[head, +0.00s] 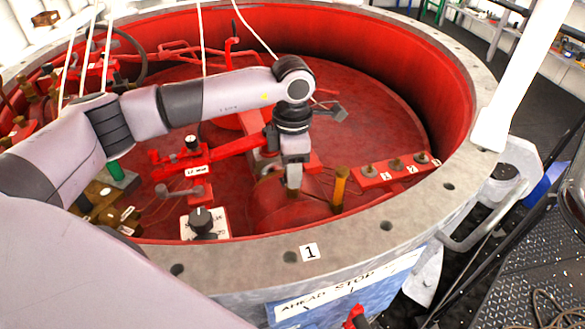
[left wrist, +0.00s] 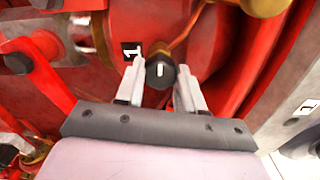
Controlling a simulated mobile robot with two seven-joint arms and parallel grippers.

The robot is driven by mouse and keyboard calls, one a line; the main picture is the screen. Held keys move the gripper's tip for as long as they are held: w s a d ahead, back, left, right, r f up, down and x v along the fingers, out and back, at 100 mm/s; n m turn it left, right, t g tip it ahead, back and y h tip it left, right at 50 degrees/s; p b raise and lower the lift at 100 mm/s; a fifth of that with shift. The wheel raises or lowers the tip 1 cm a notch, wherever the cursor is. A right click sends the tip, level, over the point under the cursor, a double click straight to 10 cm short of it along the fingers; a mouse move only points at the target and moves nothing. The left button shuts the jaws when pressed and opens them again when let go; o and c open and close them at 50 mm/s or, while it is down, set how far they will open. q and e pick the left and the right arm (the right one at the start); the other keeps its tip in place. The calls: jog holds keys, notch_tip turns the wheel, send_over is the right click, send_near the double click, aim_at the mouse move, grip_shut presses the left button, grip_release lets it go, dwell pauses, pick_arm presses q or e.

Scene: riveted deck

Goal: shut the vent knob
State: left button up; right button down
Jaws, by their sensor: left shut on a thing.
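The vent knob (left wrist: 160,72) is a small black knob with a white pointer line, seen in the left wrist view. It sits on red machinery beside a tag marked 1 (left wrist: 131,50). My left gripper (left wrist: 160,88) has a finger on each side of the knob and is shut on it. The white pointer line stands about upright in that view. In the head view my left gripper (head: 292,182) reaches down inside the red well, and the knob is hidden there. My right gripper is not in view.
The round red well has a wide grey rim (head: 385,226). A brass post (head: 340,188) stands right of the gripper, near a red block with several numbered fittings (head: 396,164). Another black knob (head: 202,220) sits on a white plate to the left. Red pipework crowds the left.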

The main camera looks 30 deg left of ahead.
pick_arm(q)
jog(key=shift+w+r, duration=0.1)
jog(key=shift+r, duration=0.05)
jog(key=o, duration=1)
jog(key=shift+o, duration=0.2)
jog(key=shift+r, duration=3.55)
